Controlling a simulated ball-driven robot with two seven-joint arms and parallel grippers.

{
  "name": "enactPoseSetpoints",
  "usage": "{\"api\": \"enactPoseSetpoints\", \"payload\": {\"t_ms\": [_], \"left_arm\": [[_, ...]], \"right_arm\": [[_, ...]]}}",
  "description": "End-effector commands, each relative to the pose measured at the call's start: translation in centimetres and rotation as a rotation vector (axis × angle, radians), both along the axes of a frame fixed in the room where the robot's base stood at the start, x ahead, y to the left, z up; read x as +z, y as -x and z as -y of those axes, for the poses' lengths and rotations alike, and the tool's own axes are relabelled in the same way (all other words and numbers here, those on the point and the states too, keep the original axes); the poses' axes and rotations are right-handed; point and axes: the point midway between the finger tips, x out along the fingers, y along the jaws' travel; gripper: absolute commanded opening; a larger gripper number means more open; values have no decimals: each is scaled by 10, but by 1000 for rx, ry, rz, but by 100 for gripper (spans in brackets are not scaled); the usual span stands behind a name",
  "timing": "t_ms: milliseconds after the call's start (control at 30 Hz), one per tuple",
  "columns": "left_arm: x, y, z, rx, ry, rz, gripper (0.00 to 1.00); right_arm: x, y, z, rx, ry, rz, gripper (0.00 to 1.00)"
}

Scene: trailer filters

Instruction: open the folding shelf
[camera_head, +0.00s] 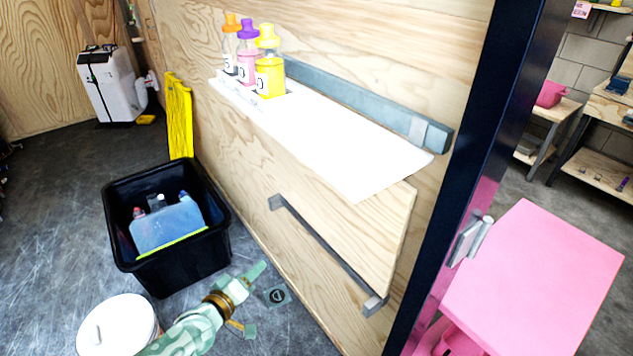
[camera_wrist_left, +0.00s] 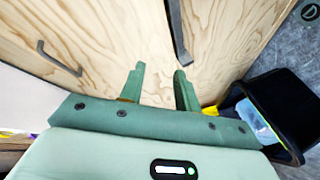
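A plywood panel (camera_head: 365,230) hangs flat against the wooden wall below a white shelf (camera_head: 330,145); it looks like the folding shelf, folded down. A long grey bar handle (camera_head: 320,243) runs along its lower part. My left gripper (camera_head: 254,300) is low in front of the wall, left of the panel and apart from the handle. In the left wrist view its two green fingers (camera_wrist_left: 159,88) are spread with nothing between them. That view also shows a grey bar (camera_wrist_left: 177,30) beyond the fingers and a smaller grey handle (camera_wrist_left: 58,60) at left. My right gripper is not in view.
Several bottles (camera_head: 268,75) stand on the white shelf's far end. A black crate (camera_head: 165,270) with containers stands on the floor at left, near a white lidded bucket (camera_head: 118,325). A dark door post (camera_head: 470,170) and a pink cabinet (camera_head: 540,280) are at right.

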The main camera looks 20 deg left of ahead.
Motion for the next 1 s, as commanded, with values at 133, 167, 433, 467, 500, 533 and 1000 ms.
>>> {"api": "enactPoseSetpoints", "payload": {"t_ms": [133,167,433,467,500,533,1000], "left_arm": [[111,-44,20,-13,457,194,33],[127,-46,24,-23,526,209,33],[187,-57,41,-62,780,234,33],[188,-61,42,-62,781,234,33],[190,-68,44,-62,780,234,33],[192,-74,46,-63,780,235,33],[207,-179,74,-61,775,232,33]], "right_arm": [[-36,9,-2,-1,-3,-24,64],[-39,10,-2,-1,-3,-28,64],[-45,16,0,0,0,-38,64],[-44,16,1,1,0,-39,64],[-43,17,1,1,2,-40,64],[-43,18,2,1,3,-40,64],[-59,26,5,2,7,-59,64]]}}
